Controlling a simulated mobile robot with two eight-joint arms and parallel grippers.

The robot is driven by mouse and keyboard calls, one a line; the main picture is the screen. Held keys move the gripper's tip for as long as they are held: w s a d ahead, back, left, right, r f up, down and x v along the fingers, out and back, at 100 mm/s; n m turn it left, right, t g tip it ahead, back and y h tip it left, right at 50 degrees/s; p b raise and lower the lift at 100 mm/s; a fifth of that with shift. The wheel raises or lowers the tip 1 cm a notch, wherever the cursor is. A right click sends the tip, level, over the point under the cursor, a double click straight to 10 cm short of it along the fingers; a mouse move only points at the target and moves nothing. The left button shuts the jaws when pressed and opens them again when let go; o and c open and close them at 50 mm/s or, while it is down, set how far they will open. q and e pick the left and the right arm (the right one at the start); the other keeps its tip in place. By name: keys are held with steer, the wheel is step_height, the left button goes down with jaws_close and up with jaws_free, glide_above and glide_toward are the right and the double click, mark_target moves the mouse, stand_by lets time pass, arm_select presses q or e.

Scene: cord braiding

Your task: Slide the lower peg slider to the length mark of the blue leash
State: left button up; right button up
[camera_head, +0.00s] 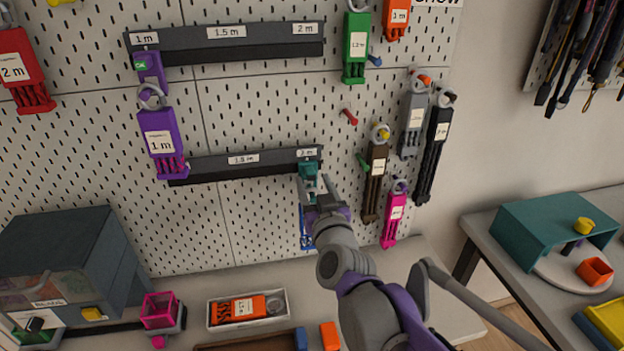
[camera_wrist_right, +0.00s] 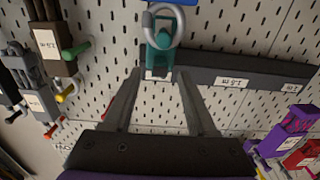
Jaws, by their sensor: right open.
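The lower rail (camera_head: 225,171) on the pegboard carries length labels. Its teal peg slider (camera_head: 308,170) sits at the right end, under the 2 m label (camera_head: 307,153). The blue leash (camera_head: 305,240) hangs below the slider, mostly hidden behind my right gripper; its length label cannot be read. In the right wrist view the teal slider (camera_wrist_right: 160,52) carries the leash's pale ring, and a bit of blue card (camera_wrist_right: 172,2) shows at the top edge. My right gripper (camera_head: 318,187) is open just in front of the slider; its fingertips (camera_wrist_right: 161,76) lie to either side of it. My left gripper is out of view.
The upper rail (camera_head: 225,47) has a purple slider (camera_head: 150,66) at 1 m. A purple leash (camera_head: 160,137) hangs over the lower rail's left end. Brown (camera_head: 374,180) and magenta (camera_head: 394,217) leashes hang right of my gripper. A tray (camera_head: 281,309) stands on the bench below.

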mark_target(310, 184)
steer(key=shift+w+a, duration=0.15)
steer(key=shift+w, duration=0.55)
steer(key=shift+w+a, duration=0.1)
steer(key=shift+w, duration=0.55)
jaws_close()
stand_by(0.4)
